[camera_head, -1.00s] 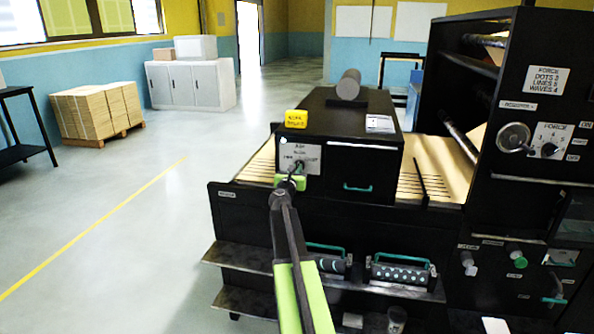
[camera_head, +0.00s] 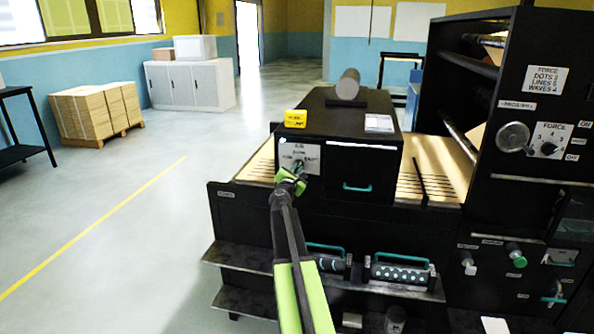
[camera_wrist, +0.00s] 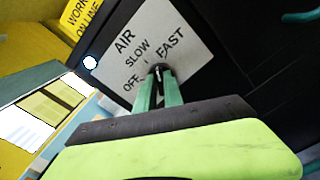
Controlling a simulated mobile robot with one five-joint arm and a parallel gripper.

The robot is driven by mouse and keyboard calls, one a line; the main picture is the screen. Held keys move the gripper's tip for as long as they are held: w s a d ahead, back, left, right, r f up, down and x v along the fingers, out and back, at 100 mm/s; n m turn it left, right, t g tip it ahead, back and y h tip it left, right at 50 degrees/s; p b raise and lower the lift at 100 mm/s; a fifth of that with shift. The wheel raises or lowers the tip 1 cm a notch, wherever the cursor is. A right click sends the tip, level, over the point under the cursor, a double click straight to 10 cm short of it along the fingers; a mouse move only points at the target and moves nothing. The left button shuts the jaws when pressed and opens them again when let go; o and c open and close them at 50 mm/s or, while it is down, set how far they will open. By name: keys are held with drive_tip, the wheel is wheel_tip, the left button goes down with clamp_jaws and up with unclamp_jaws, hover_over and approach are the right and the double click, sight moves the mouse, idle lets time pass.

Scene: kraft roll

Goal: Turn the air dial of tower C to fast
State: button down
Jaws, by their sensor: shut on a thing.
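The air dial (camera_wrist: 158,70) is a small dark knob on a pale plate (camera_wrist: 139,50) marked AIR, OFF, SLOW and FAST. The plate (camera_head: 298,157) is on the front of a black box-shaped unit (camera_head: 352,160). My gripper (camera_wrist: 160,82), with green fingers, is shut on the knob and rolled relative to the plate. In the head view my gripper (camera_head: 298,176) reaches the plate from below. The fingers hide much of the knob, so I cannot tell its exact pointer direction. I see no tower letter on this unit.
A yellow sign (camera_head: 296,118) stands on the unit's top left. A teal handle (camera_head: 357,188) is right of the dial. The FORCE panel (camera_head: 549,139) is on the tall black tower at right. Rollers with teal handles (camera_head: 402,271) sit below.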

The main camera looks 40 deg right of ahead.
drive_tip(key=m, duration=0.5)
drive_tip(key=shift+f+m, duration=0.1)
drive_tip(key=shift+m, duration=0.2)
idle(0.4)
drive_tip(key=c, duration=1.5)
unclamp_jaws()
drive_tip(key=shift+o, duration=0.2)
drive_tip(key=v, duration=1.7)
drive_tip(key=shift+a, duration=0.15)
